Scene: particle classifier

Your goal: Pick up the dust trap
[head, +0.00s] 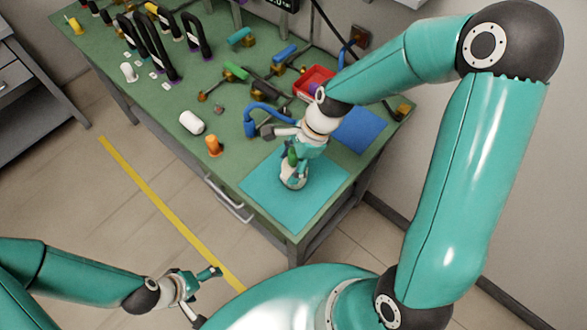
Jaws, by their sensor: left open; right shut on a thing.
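My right gripper (294,156) is over the teal mat (262,189) near the bench's front corner. It is shut on a small whitish thing (293,180), which appears to be the dust trap; the gripper covers much of it. It looks roughly upright, at or just above the mat; I cannot tell whether it touches. My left gripper (207,284) is open and empty, low over the floor in front of the bench, well apart from the mat.
On the green bench (180,95), a white cylinder (192,123), an orange bottle (213,146) and a curved blue part (262,113) stand left of the mat. A red bin (314,80) and blue mat (358,131) lie behind. Tall black loops (155,45) stand further left.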

